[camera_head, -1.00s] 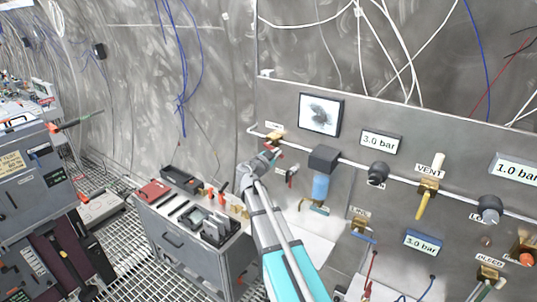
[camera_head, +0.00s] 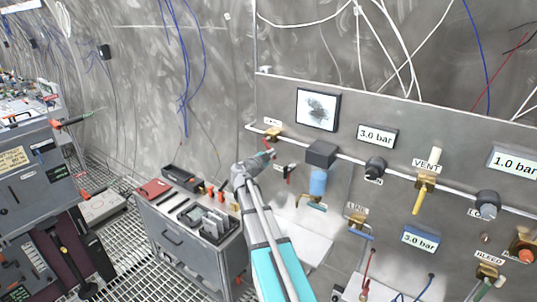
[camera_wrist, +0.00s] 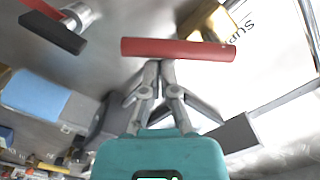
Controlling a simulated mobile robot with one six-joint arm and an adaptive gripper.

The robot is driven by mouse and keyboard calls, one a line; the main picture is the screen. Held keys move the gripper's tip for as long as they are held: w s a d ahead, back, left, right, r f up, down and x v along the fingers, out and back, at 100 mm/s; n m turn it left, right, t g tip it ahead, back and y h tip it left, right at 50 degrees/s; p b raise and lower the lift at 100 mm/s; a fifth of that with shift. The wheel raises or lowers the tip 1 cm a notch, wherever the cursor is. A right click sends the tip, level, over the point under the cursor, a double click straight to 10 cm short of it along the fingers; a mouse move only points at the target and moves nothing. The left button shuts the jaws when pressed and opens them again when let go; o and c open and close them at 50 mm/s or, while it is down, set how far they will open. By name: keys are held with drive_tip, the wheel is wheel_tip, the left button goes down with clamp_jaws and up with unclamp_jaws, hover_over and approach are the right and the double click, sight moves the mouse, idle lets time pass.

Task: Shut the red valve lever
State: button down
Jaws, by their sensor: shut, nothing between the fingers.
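The red valve lever (camera_wrist: 180,49) lies almost level across the upper middle of the wrist view. The brass valve body (camera_wrist: 206,20) is just behind its right part. In the head view the brass valve (camera_head: 272,133) sits on the white pipe at the panel's left end. My gripper (camera_head: 267,156) is just below that valve and partly hides the lever area. In the wrist view my gripper (camera_wrist: 160,64) has its fingertips together, with nothing between them, at the lever's lower edge. I cannot tell whether they touch it.
A red and black handle (camera_wrist: 55,28) is at the wrist view's upper left. A blue cylinder (camera_head: 318,183) hangs under a dark block on the pipe, right of my gripper. A grey tool cabinet (camera_head: 180,245) stands below left. A yellow vent lever (camera_head: 419,199) is farther right.

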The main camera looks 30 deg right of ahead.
drive_tip(key=shift+w+a+f+b, duration=0.25)
drive_tip(key=shift+w+f+b, duration=0.3)
drive_tip(key=shift+w, duration=0.1)
drive_tip(key=shift+w+a+f+b, duration=0.2)
drive_tip(key=shift+w+f+b, duration=0.25)
drive_tip(key=shift+w+f, duration=0.15)
drive_tip(key=s+a, duration=0.8)
drive_tip(key=shift+s, duration=0.25)
idle(0.5)
